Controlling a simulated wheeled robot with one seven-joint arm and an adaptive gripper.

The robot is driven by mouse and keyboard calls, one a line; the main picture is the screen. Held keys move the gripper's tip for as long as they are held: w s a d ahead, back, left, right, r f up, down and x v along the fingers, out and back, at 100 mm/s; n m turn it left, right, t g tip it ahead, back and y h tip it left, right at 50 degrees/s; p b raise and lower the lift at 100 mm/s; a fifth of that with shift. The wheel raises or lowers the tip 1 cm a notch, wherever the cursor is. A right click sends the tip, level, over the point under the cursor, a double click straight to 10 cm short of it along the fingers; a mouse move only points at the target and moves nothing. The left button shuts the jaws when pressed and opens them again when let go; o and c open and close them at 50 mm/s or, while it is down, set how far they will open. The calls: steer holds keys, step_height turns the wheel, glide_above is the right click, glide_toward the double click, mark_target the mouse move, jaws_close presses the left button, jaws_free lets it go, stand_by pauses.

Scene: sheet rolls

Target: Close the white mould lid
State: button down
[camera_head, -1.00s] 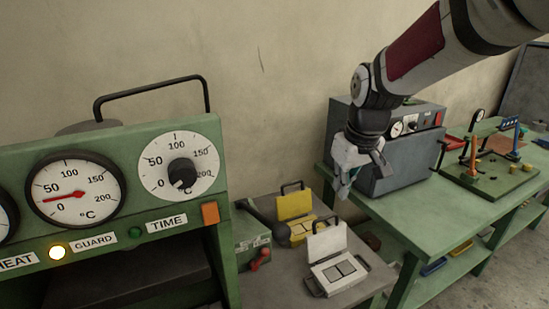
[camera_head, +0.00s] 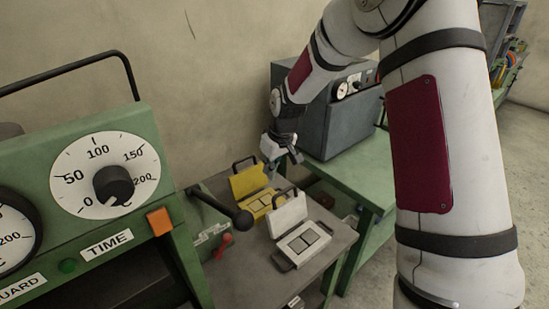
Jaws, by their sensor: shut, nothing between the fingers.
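The white mould (camera_head: 304,244) sits on the grey table in front of the yellow mould. Its white lid (camera_head: 287,214) stands raised at the back edge, tilted up, with the cavity side of the base uncovered. A dark handle rises from the lid's top edge. My gripper (camera_head: 272,174) is shut and empty, pointing down beside the yellow mould's raised lid, behind and above the white lid. The fingertips are small here, and I cannot tell their exact distance from the lids.
The yellow mould (camera_head: 263,202) is open behind the white one. A green press with dials (camera_head: 103,165) stands at left, and its dark lever with a ball end (camera_head: 243,219) reaches over the table near the moulds. A grey box (camera_head: 333,110) stands on the green bench (camera_head: 345,178) at right.

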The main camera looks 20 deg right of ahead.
steer(key=shift+s+d+f+p, duration=0.2)
steer(key=shift+s+d+p, duration=0.05)
steer(key=shift+s, duration=0.3)
steer(key=shift+s+d+f+p, duration=0.2)
steer(key=shift+s+p, duration=0.1)
steer(key=shift+s, duration=0.3)
steer(key=shift+s+d+f+p, duration=0.2)
steer(key=shift+s+d+p, duration=0.05)
steer(key=shift+s, duration=0.3)
